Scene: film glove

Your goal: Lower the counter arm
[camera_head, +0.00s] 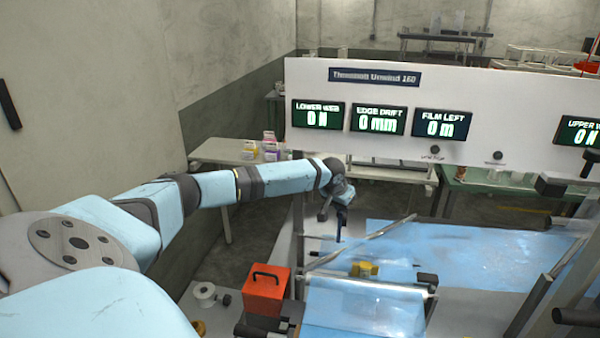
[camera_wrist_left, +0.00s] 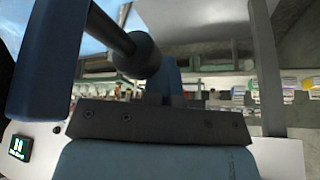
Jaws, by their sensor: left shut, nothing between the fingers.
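My left gripper (camera_head: 341,228) is at the end of my pale blue arm, pointing down over the left edge of the blue film. It is shut, with nothing visible in it. A thin grey bar (camera_head: 365,243) runs diagonally beside it, just to its right; I cannot tell whether this is the counter arm or whether they touch. In the left wrist view, a dark rod with a rounded end (camera_wrist_left: 140,50) crosses close to the camera; I cannot tell what it belongs to. My right gripper is not identifiable.
A white panel (camera_head: 480,95) with green readouts stands behind the film (camera_head: 480,255); the film-left display (camera_head: 440,123) reads 0 m. A red-orange box (camera_head: 266,290) and a white roll (camera_head: 205,292) are at the front left. A yellow block (camera_head: 364,269) sits near the front roller.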

